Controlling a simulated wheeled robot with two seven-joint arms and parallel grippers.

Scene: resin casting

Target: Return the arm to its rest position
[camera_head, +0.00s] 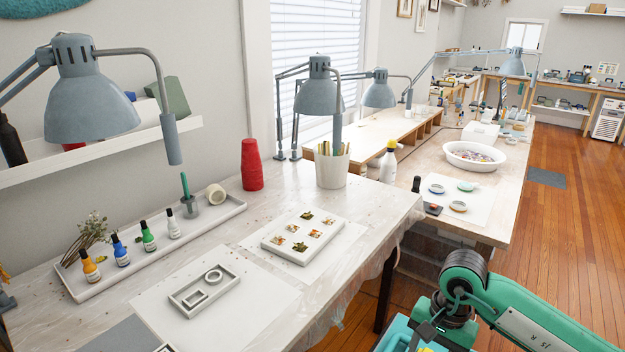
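My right arm (545,318), green with dark joints, comes in from the lower right. It bends at a round joint (464,279) and runs down to a dark end section (453,318) near the bottom edge. It is in front of and to the right of the near table, apart from the tabletop things. No fingertips show clearly, so I cannot tell whether my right gripper is open or holds anything. My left arm and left gripper are not in view.
The near worktable (375,205) holds a bottle tray (83,291), a small mould (204,289), a white mould tray (303,236), a red cup stack (252,165) and a brush cup (332,170). Lamps (92,100) overhang it. Wooden floor (560,230) at right is open.

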